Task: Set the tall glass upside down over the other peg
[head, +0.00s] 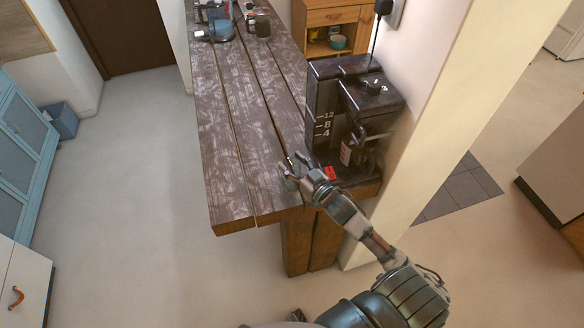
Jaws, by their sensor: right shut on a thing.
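My right gripper (298,168) reaches over the near end of the dark wooden table (235,130), just left of the coffee maker. It is shut on a small, greyish, glassy thing, which looks like the tall glass (287,177); the fingers hide much of it and I cannot tell which way up it is. At the far end of the table a bluish stand (221,32) carries glassy things. It is too small to make out a peg there for certain. My left gripper is not in view.
A black coffee maker (345,105) stands at the table's right edge, against the wall corner (440,110). A dark mug-like thing (262,23) is beside the far stand. A wooden cabinet (330,28) is behind. The middle of the tabletop and the floor (135,190) at left are clear.

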